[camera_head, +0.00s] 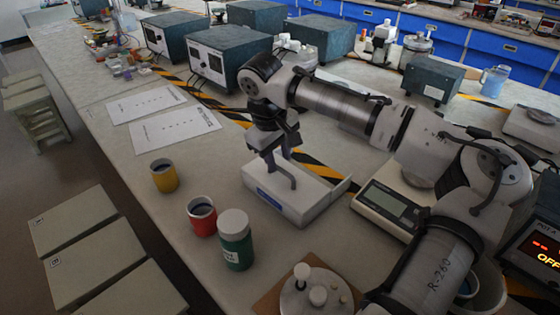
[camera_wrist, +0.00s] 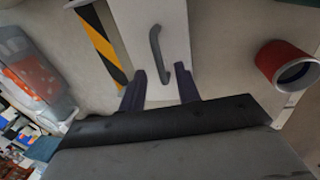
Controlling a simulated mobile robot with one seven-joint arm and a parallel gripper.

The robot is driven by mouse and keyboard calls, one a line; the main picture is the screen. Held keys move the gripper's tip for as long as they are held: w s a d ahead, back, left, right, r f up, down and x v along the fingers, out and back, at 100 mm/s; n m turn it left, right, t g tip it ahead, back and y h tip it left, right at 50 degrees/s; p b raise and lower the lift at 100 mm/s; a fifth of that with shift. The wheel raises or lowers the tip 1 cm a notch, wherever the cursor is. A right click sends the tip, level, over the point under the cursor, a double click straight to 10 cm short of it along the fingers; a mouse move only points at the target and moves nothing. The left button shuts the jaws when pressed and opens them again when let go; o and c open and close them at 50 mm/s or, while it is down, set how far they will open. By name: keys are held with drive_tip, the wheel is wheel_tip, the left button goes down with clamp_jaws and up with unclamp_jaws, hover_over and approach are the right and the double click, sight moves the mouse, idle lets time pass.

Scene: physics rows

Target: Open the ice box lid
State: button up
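The white ice box (camera_head: 310,204) stands on the bench, with a small blue label on its front. Its lid (camera_wrist: 180,20) lies flat on top as far as I can see and carries a dark grey bar handle (camera_wrist: 155,48), which also shows in the head view (camera_head: 288,178). My gripper (camera_wrist: 163,82) is open above the lid. Its two dark fingers are spread on either side of the handle's near end, with a gap between handle and fingers. I cannot tell how deep the fingertips reach. My gripper (camera_head: 278,156) partly hides the lid in the head view.
A red cup (camera_head: 202,217), a green jar (camera_head: 235,240) and a yellow cup (camera_head: 164,176) stand left of the box. A scale (camera_head: 392,210) is close on its right. Paper sheets (camera_head: 172,130) lie behind left. Grey instruments (camera_head: 225,60) stand at the back.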

sight(284, 174)
drive_tip(key=shift+w+d+f, duration=0.1)
drive_tip(key=shift+f, duration=0.55)
drive_tip(key=shift+w+d+f, duration=0.1)
drive_tip(key=shift+f, duration=0.55)
clamp_jaws()
